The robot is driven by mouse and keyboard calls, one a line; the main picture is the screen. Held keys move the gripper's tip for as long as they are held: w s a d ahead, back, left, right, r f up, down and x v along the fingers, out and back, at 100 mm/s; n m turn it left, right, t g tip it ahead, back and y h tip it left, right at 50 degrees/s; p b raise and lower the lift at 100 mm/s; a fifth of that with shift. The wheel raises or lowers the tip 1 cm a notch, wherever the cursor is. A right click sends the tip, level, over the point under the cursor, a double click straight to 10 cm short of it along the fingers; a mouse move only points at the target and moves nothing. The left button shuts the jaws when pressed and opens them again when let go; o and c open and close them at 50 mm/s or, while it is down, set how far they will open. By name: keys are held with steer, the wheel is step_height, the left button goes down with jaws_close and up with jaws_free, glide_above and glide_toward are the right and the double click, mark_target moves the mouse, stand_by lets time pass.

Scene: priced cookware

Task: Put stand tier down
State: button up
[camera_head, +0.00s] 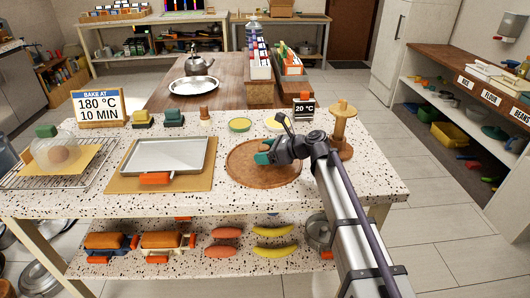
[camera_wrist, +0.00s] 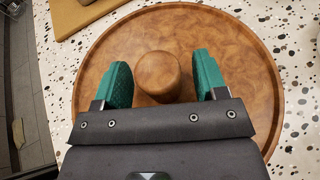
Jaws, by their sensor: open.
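The stand tier (camera_head: 245,172) is a round brown wooden board lying flat on the speckled counter. In the wrist view the tier (camera_wrist: 258,88) shows a raised rim and a short wooden knob (camera_wrist: 158,75) at its middle. My gripper (camera_head: 265,154) is over the tier. In the wrist view the green fingertips of my gripper (camera_wrist: 161,72) stand either side of the knob, with a visible gap on both sides. The gripper is open and holds nothing. My gripper and arm hide part of the tier in the head view.
A wooden spool-shaped post (camera_head: 343,125) stands close right of my gripper. A metal tray (camera_head: 165,153) on a tan board (camera_head: 118,184) lies to the left. The counter's front edge is near.

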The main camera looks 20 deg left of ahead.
steer(key=shift+r+p, duration=0.3)
steer(key=shift+p, duration=0.05)
steer(key=p+v, duration=0.4)
steer(key=v, duration=0.7)
steer(key=shift+d, duration=0.5)
